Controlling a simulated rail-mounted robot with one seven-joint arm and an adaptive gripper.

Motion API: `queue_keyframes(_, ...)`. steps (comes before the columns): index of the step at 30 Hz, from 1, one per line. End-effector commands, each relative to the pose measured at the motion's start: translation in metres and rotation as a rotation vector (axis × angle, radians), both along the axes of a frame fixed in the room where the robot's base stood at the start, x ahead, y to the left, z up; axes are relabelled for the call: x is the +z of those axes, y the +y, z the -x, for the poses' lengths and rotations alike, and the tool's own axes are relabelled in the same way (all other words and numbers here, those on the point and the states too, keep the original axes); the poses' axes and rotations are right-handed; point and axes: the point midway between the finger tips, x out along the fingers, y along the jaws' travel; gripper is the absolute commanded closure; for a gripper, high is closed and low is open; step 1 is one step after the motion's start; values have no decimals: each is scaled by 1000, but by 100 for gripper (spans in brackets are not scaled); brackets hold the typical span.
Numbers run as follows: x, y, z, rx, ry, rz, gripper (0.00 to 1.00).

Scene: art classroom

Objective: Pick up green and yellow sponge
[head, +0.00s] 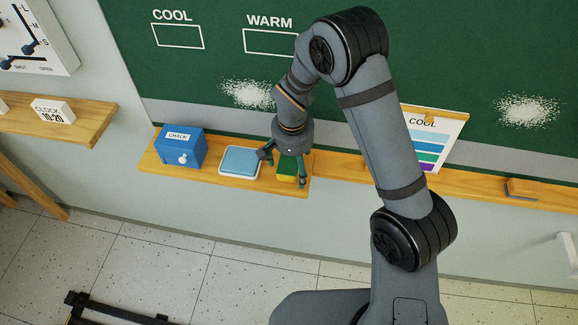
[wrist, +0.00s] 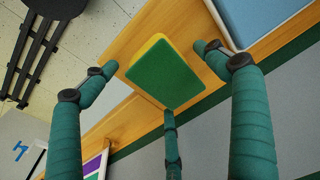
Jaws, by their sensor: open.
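The green and yellow sponge (head: 287,167) lies on the wooden ledge (head: 216,176) under the green board. In the wrist view the sponge (wrist: 165,76) shows its green face, with a yellow strip along its upper left edge. My gripper (head: 283,169) is open above the sponge, its fingers spread around it. In the wrist view, my gripper (wrist: 158,78) has one teal finger on the left, one on the right and one below the sponge. No finger clearly touches it. The fingers hide part of the sponge in the head view.
A blue pad in a white tray (head: 224,173) sits just left of the sponge. Farther left is a blue chalk box (head: 180,147).

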Motion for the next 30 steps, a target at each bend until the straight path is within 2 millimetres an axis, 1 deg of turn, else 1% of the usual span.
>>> queue_keyframes(19,-3,0,0,0,0,0,14)
queue_keyframes(30,-3,0,0,0,0,0,35)
